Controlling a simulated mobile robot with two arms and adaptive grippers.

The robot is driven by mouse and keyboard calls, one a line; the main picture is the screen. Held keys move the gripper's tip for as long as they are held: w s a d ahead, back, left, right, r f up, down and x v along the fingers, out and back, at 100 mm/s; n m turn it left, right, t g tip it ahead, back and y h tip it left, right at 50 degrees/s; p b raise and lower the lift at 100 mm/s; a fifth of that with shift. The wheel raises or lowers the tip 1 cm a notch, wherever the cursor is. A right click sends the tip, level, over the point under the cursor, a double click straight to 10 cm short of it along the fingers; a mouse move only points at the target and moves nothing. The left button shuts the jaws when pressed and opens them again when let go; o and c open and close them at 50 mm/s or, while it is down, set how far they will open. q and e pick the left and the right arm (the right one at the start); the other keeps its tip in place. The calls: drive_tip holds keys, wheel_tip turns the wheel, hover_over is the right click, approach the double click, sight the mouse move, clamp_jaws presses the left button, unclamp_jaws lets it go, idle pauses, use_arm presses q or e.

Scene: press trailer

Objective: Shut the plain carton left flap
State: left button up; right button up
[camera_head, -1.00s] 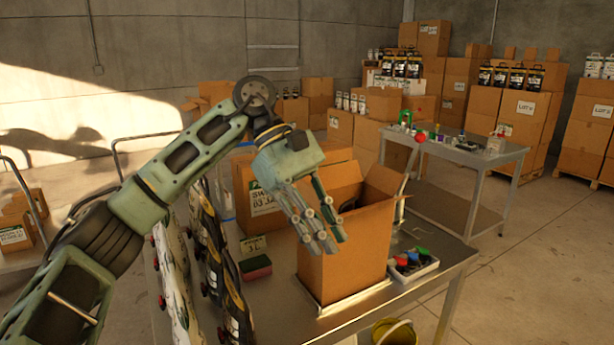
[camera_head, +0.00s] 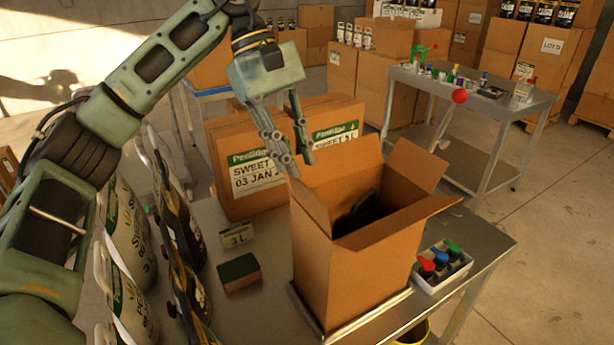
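The plain brown carton (camera_head: 345,275) stands open on the metal table, with no label on the sides I see. Its left flap (camera_head: 309,207) stands up along the left edge of the opening. The back flap (camera_head: 345,182), right flap (camera_head: 416,166) and front flap (camera_head: 410,217) are also open. A dark item (camera_head: 358,212) shows inside, partly hidden by the walls. My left gripper (camera_head: 302,170) points down just above the left and back flaps, fingers apart, holding nothing. I cannot tell whether it touches a flap. My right gripper is out of view.
Printed bags (camera_head: 130,235) stand further left, labelled cartons (camera_head: 250,175) behind. A tray of coloured-top items (camera_head: 442,271) sits right. A red ball (camera_head: 459,96) tops a rod behind the carton.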

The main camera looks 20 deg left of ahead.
sight(306, 188)
use_arm(q)
drive_tip(key=p+x, duration=0.1)
drive_tip(key=x, duration=0.5)
drive_tip(key=shift+f, duration=0.15)
drive_tip(key=shift+c, duration=1)
clamp_jaws()
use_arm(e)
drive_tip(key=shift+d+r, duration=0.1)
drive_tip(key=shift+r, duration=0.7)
